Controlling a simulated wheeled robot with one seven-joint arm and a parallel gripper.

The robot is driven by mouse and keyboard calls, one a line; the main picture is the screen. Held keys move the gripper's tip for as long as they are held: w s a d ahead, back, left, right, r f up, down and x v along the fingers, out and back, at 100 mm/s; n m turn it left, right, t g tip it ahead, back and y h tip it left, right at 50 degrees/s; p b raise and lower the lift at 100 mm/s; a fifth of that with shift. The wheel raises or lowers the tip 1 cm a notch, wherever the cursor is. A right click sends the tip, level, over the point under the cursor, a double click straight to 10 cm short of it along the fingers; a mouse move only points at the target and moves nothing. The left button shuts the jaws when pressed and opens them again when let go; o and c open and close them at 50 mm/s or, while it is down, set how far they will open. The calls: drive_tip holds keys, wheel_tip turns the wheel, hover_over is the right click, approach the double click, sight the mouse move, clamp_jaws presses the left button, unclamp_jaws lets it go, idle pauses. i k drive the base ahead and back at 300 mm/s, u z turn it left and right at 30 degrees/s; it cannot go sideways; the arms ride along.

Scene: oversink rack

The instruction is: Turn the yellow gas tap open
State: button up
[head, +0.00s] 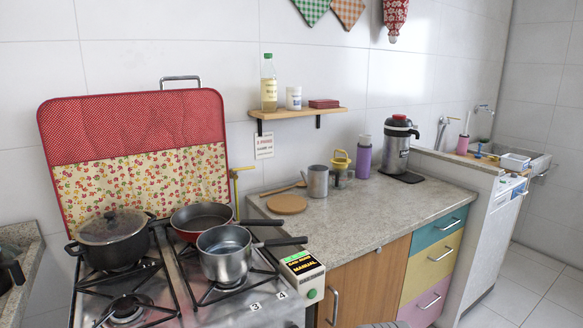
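The yellow gas tap (243,169) is on the white tiled wall behind the stove, at the right edge of the red and flowered stove cover (130,125). A thin yellow pipe (237,198) runs down from it behind the pan handles. The tap's yellow lever looks about level and points right, but it is small, so I cannot tell its exact setting. My gripper is not in view.
The stove (190,315) carries a lidded black pot (112,238), a red pan (203,216) and a steel saucepan (224,255), whose handles stick out right below the tap. A wall shelf (296,114) is above right.

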sight(234, 170)
drive_tip(key=z, duration=1.4)
drive_tip(key=i, duration=1.05)
drive_tip(key=u, duration=2.15)
